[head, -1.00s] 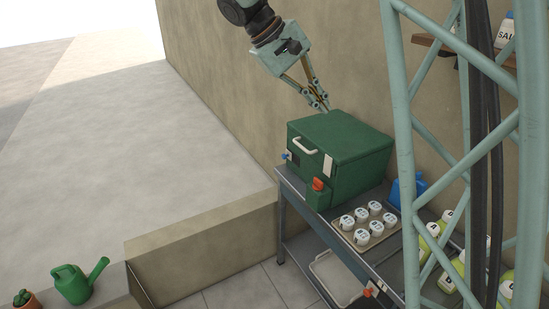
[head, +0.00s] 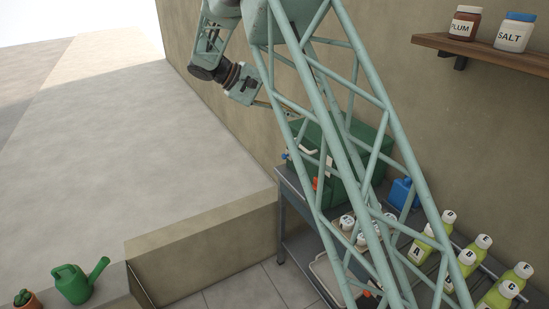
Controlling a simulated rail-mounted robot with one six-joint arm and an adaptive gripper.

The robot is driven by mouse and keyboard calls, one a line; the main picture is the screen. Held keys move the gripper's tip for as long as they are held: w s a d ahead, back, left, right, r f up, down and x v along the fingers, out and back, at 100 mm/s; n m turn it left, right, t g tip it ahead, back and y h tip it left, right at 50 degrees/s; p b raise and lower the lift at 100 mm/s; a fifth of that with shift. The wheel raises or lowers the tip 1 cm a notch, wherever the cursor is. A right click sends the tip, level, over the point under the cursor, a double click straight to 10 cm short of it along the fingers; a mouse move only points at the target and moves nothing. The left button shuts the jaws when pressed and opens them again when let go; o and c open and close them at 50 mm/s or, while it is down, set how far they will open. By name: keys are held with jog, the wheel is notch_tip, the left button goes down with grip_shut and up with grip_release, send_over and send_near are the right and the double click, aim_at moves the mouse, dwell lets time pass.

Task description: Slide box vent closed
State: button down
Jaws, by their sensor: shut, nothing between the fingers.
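The green box (head: 372,138) stands on the grey metal bench against the wall, largely covered by my lattice arm link. A white handle (head: 306,147) shows on its front, with an orange-red part (head: 316,183) lower down. I cannot make out the vent or how far it is open; the front face shows only in pieces between the struts. My gripper (head: 268,106) is up and to the left of the box, apart from its front as far as I can see. Its fingers are shut and empty, pointing down and right, with the tips partly hidden behind the link.
On the bench (head: 284,220) are white-lidded jars (head: 347,222), a blue container (head: 402,193) and several lettered bottles (head: 420,247). A shelf (head: 480,50) holds plum and salt jars. A watering can (head: 77,283) stands lower left. The wide ledge at left is clear.

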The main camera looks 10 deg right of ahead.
aim_at(286, 156)
jog(key=w+a+f+t+h, duration=0.2)
jog(key=w+a+f+h, duration=0.35)
jog(key=w+f, duration=0.75)
jog(key=w+a+f+t, duration=0.1)
jog(key=a+f, duration=0.4)
jog(key=f, duration=0.3)
jog(key=w+a+f+n+t, duration=0.1)
jog(key=a+f, duration=0.4)
jog(key=f, duration=0.3)
jog(key=shift+w+f+n+t+h, duration=0.3)
jog(key=shift+f+t+h, duration=0.1)
jog(key=shift+h, duration=0.05)
jog(key=shift+d, duration=0.15)
jog(key=d+r, duration=0.1)
jog(key=d, duration=1)
jog(key=shift+s+d, duration=0.15)
jog(key=shift+s, duration=0.2)
